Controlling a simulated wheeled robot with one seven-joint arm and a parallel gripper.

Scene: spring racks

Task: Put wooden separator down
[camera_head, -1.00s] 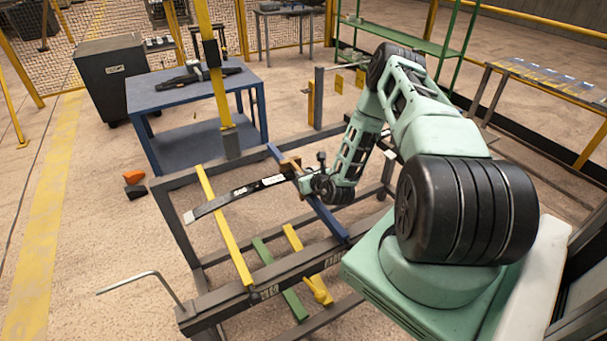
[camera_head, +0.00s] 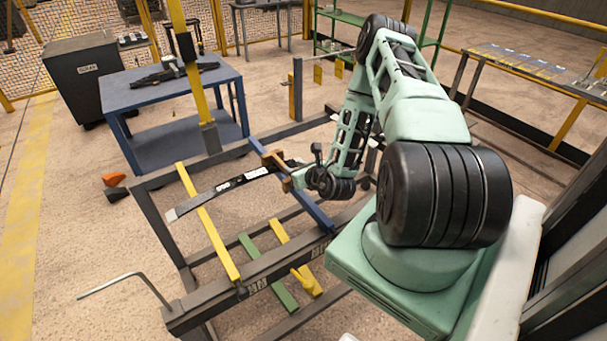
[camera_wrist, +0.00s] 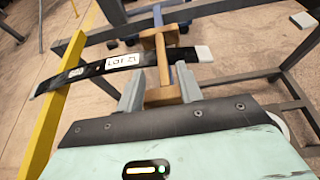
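The wooden separator (camera_wrist: 162,66) is a tan, I-shaped piece with a wide block at each end. In the wrist view its near block sits between the two fingers of my gripper (camera_wrist: 160,90), which appear to touch it on both sides. It lies across the dark leaf spring (camera_wrist: 90,70), over the blue bar of the rack; whether it rests there is unclear. In the head view the separator (camera_head: 273,160) shows at the spring's right end, with my gripper (camera_head: 290,182) beside it. The spring (camera_head: 225,187) spans the yellow bar (camera_head: 207,222) and the blue bar (camera_head: 318,214).
The grey rack frame (camera_head: 263,268) surrounds the bars. A yellow post (camera_head: 196,75) rises behind it. A blue table (camera_head: 172,95) with tools stands at the back left. A bent grey rod (camera_head: 130,277) sticks out at the front left.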

